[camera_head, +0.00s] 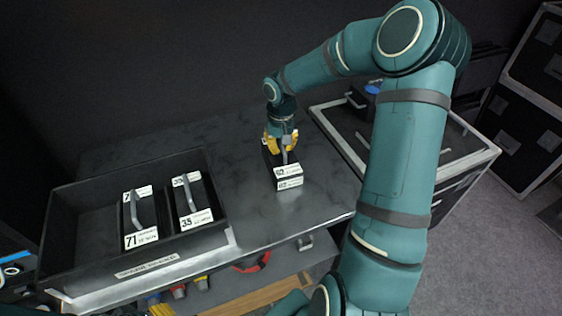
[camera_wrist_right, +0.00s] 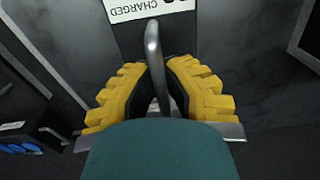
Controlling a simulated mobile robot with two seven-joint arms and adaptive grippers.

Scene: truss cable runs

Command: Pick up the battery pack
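The battery pack (camera_head: 288,176) is a black block with white labels, one reading 62. It sits on the dark worktop, right of the tray. In the right wrist view its top (camera_wrist_right: 155,38) carries a white label ending in CHARGED and a grey bar handle (camera_wrist_right: 153,50). My right gripper (camera_head: 281,142), with yellow fingers, is over the pack's back part. In the right wrist view the fingers (camera_wrist_right: 158,68) stand on both sides of the handle and their tips close in on it. The contact itself is partly hidden. My left gripper is not in view.
A black tray (camera_head: 68,222) at the left holds two packs, labelled 71 (camera_head: 142,238) and 35 (camera_head: 197,217). A flight case (camera_head: 455,157) stands right of the worktop (camera_head: 250,222). A shelf with coloured connectors is below. The worktop around the pack is clear.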

